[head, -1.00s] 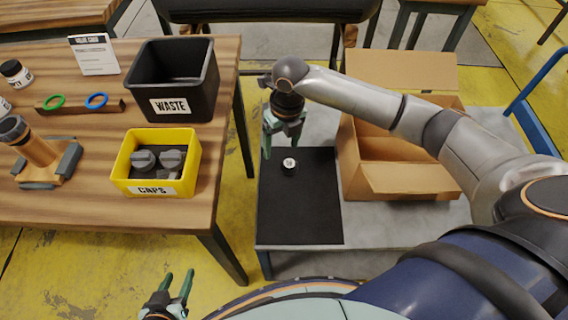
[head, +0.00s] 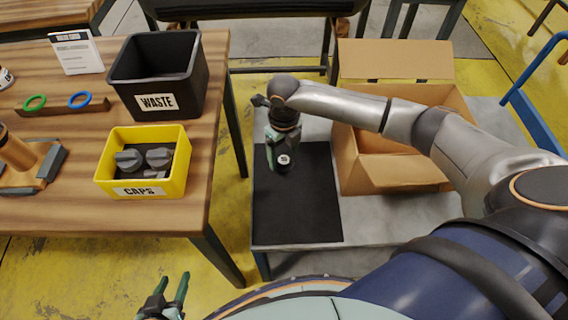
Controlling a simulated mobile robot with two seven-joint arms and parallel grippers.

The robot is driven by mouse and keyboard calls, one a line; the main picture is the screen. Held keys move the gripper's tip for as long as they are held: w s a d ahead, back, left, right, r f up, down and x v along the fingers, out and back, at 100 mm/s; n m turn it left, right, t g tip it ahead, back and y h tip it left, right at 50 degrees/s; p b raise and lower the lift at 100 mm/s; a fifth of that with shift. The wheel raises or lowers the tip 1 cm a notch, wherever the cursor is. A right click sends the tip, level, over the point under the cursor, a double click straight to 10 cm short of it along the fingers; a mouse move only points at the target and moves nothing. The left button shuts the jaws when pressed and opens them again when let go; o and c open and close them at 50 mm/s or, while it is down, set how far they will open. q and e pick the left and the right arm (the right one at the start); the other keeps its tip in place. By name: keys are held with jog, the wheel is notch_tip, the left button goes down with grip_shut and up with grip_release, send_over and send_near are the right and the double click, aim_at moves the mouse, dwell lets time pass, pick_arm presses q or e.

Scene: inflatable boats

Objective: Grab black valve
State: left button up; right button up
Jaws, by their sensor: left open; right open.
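The black valve (head: 284,161) is a small dark piece with a white, lettered top. It is at the black mat (head: 297,215) on the low grey table, near the mat's far end. My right gripper (head: 279,160) points down right at the valve, with its green fingers beside it. The fingers are open, and they partly hide the valve's sides. I cannot tell if they touch it. My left gripper (head: 173,290) is open and empty at the bottom of the head view, in front of the wooden table and away from the valve.
An open cardboard box (head: 395,176) stands right of the mat. On the wooden table (head: 60,215) at left are a black WASTE bin (head: 190,105), a yellow CAPS bin (head: 182,178) holding grey caps, a sign (head: 77,52) and a rack with green and blue rings. The mat's near part is clear.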

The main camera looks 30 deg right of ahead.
aim_at(284, 160)
notch_tip(284, 160, down, 3)
jog(key=shift+c, duration=0.2)
jog(key=shift+r, duration=0.1)
jog(key=c, duration=1.1)
jog(key=shift+c, duration=0.2)
